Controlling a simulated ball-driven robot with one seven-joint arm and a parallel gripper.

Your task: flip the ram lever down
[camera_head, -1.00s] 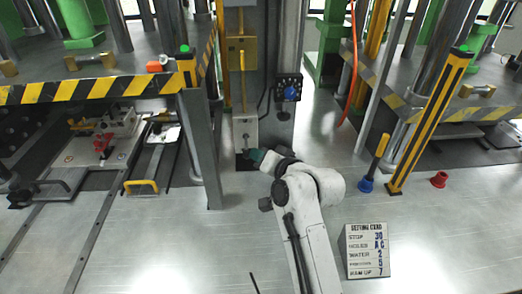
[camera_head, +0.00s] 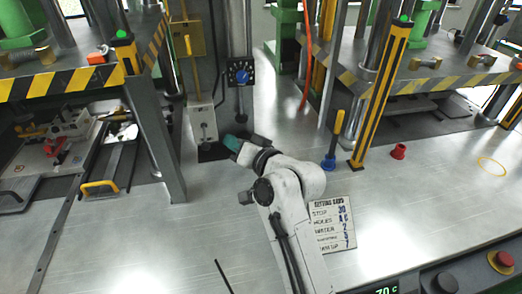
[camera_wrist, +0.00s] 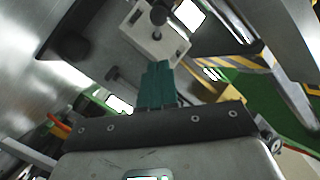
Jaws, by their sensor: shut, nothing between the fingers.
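A pale upright box (camera_head: 201,117) stands at the foot of the back column in the head view, with a small lever (camera_head: 205,131) on its front face. In the wrist view the box (camera_wrist: 150,42) is beyond the fingers, and the lever's round black knob (camera_wrist: 158,15) shows near the top edge. No label shows that this is the ram lever. My gripper (camera_head: 231,142) has teal fingers and is low, just right of the box, apart from the lever. In the wrist view the fingers (camera_wrist: 158,72) are together, with nothing between them.
A blue knob panel (camera_head: 240,76) is on the column.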

